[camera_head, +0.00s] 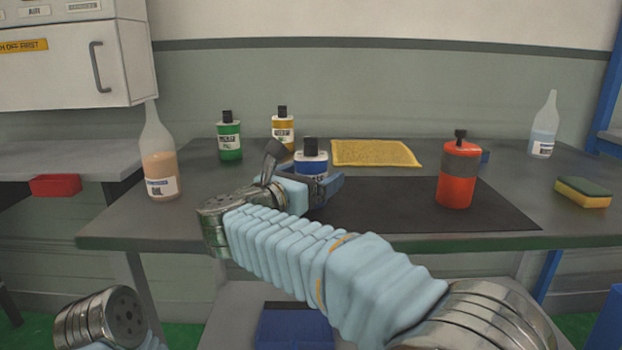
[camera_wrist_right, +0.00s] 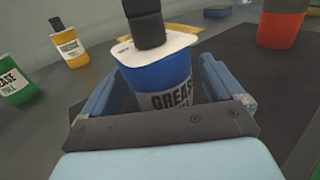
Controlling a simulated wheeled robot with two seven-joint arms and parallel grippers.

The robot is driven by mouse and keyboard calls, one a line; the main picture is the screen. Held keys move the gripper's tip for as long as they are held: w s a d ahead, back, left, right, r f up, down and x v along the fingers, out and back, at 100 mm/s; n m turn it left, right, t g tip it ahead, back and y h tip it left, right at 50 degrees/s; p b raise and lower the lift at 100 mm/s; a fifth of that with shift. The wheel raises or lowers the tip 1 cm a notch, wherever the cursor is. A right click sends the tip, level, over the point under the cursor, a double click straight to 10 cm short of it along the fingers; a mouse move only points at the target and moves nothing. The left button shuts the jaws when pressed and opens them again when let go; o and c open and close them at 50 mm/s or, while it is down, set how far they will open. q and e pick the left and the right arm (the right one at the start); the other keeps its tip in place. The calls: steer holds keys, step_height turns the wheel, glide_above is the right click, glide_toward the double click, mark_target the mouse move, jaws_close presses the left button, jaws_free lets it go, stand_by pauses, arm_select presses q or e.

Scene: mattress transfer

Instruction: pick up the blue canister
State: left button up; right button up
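The blue canister (camera_head: 311,160) has a white top and a black cap and stands upright on the dark mat (camera_head: 400,222). In the right wrist view the blue canister (camera_wrist_right: 160,80) reads "GREASE" and sits between the two blue fingers. My right gripper (camera_head: 322,187) is at the canister, its fingers open on either side of it. A gap shows beside the canister in the right wrist view, where my right gripper (camera_wrist_right: 165,95) also appears. The canister's lower part is hidden by the gripper. My left arm's end shows at the lower left; its fingers are out of view.
A green bottle (camera_head: 229,140) and a yellow bottle (camera_head: 283,131) stand behind left. A yellow cloth (camera_head: 375,153) lies behind. A red canister (camera_head: 458,175) stands right on the mat. A clear bottle (camera_head: 158,165) stands left, and a sponge (camera_head: 583,193) lies far right.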

steer(key=c, duration=1.2)
steer(key=shift+c, duration=0.2)
step_height(320, 180, up, 4)
steer(key=shift+f, duration=0.2)
steer(key=s+r+b, duration=0.2)
steer(key=s+r, duration=0.7)
steer(key=s, duration=0.5)
steer(key=shift+r, duration=0.25)
steer(key=shift+w, duration=0.1)
steer(key=p, duration=0.4)
glide_above(302, 163)
steer(key=d, duration=0.2)
steer(key=shift+s+a, duration=0.2)
steer(key=shift+w, duration=1.5)
